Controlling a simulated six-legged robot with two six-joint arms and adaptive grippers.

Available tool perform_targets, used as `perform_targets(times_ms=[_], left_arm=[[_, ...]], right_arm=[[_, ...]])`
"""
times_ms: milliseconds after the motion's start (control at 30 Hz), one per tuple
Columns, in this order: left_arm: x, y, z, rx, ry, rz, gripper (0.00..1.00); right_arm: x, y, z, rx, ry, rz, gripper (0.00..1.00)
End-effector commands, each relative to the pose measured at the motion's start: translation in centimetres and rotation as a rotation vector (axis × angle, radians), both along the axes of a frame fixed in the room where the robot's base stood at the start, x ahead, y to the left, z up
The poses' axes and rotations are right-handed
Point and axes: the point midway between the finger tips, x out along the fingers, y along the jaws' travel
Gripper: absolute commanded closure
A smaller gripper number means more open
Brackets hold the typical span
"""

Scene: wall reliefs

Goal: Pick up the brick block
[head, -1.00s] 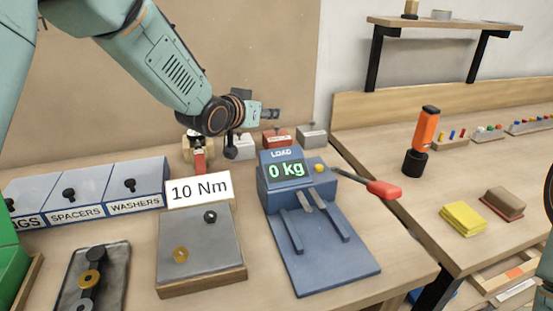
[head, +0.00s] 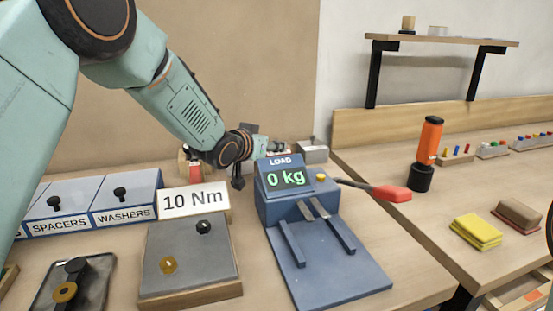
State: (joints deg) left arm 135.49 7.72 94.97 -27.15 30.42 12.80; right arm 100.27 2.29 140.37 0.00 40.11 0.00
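A red block, which may be the brick block, is almost wholly hidden behind my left gripper (head: 277,147) and the load display. My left gripper is at the back of the near bench, just above and behind the display. It is small and seen side-on, so I cannot tell whether its fingers are open or shut, or whether they touch the block. A grey block (head: 311,152) with a handle stands just right of it. My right gripper is not in view.
The blue load device (head: 325,262) reads 0 kg, with a red-handled tool (head: 390,193) beside it. A 10 Nm board (head: 190,262) and labelled bins (head: 126,200) are to the left. The right bench holds an orange tool (head: 430,140), yellow pads (head: 476,231) and a brown block (head: 519,212).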

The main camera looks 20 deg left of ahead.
Motion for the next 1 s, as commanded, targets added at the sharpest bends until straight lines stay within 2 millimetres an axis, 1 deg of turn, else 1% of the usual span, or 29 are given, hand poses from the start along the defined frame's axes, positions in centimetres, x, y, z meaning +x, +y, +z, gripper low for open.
perform_targets(times_ms=[200, 333, 467, 700, 767, 1000], left_arm=[[2.7, 0.1, -0.5, 0.002, -0.001, -0.001, 0.59], [3.9, -0.2, -0.9, 0.002, -0.001, -0.001, 0.59], [4.4, -0.2, -1.1, 0.001, 0.0, 0.001, 0.59], [4.5, -0.3, -1.1, 0.0, 0.0, 0.001, 0.59], [4.5, -0.3, -1.1, 0.0, 0.0, 0.001, 0.63], [4.5, -0.3, -1.1, 0.0, 0.0, 0.001, 0.84]], right_arm=[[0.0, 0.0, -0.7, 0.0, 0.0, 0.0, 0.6], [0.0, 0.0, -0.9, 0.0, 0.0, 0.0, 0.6], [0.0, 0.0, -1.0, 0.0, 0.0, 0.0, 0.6], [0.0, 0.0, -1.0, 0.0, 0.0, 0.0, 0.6], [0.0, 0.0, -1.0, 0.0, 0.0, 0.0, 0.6], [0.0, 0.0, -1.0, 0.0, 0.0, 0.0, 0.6]])
